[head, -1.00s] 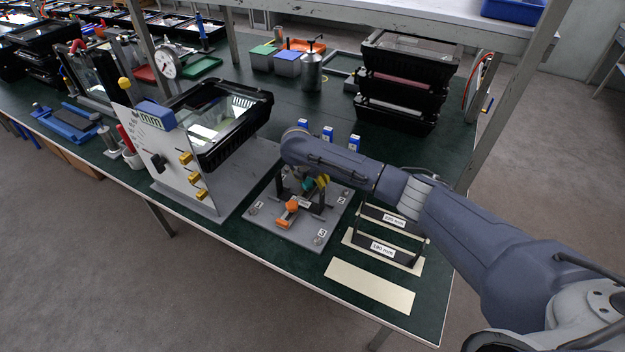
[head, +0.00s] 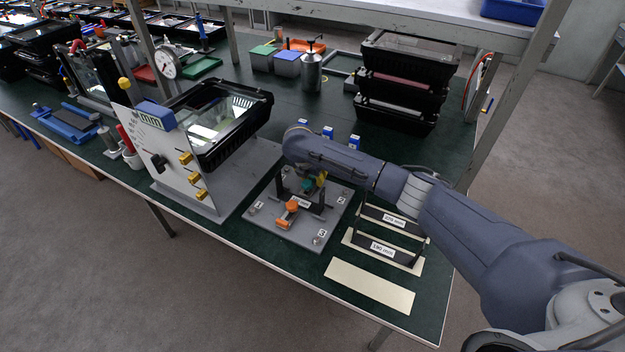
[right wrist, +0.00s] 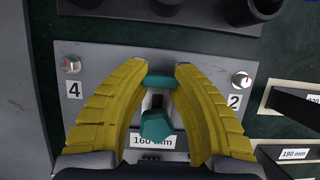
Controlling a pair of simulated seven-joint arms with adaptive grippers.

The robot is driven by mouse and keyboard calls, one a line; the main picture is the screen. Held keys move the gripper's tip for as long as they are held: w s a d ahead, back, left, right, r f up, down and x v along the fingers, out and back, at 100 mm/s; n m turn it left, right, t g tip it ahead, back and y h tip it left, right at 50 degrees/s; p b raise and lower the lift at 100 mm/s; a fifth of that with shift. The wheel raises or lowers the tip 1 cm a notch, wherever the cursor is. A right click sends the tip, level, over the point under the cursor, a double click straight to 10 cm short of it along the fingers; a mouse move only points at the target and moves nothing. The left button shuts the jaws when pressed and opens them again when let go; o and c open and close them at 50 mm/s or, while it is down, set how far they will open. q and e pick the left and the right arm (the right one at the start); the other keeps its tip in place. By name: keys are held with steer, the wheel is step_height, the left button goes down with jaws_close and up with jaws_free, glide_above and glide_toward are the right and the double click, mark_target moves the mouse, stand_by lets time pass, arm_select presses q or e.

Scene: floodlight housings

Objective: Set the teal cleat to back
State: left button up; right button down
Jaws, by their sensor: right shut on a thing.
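The teal cleat (head: 308,185) sits on a grey fixture plate (head: 275,232) below my right forearm. In the right wrist view the cleat (right wrist: 157,126) shows as a teal block above a "160 mm" label, with a teal crossbar farther up. My right gripper (right wrist: 161,80) has its yellow fingers shut on that crossbar, one fingertip at each end. In the head view my right gripper (head: 316,181) is partly hidden by my own arm. An orange cleat (head: 290,210) sits nearer the plate's front. My left gripper is not in view.
The plate has numbered corner knobs. To its right stand black brackets labelled 190 mm (head: 382,250) and another size on cream strips. A white panel with yellow blocks (head: 187,158) and a black housing (head: 230,128) stand to the left. Stacked black housings (head: 400,90) stand behind.

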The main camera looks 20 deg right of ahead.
steer(key=shift+w+d, duration=0.45)
steer(key=shift+d, duration=0.05)
steer(key=shift+w+d+r, duration=0.15)
steer(key=shift+d, duration=0.1)
steer(key=c, duration=1.3)
jaws_free()
steer(key=shift+w, duration=0.15)
steer(key=o, duration=0.4)
steer(key=shift+d, duration=0.1)
steer(key=shift+a, duration=0.2)
steer(key=shift+s+r, duration=0.1)
steer(key=shift+s, duration=0.1)
steer(key=v, duration=1.1)
steer(key=shift+s+a+r, duration=0.1)
steer(key=shift+a+r, duration=0.1)
steer(key=shift+r, duration=0.05)
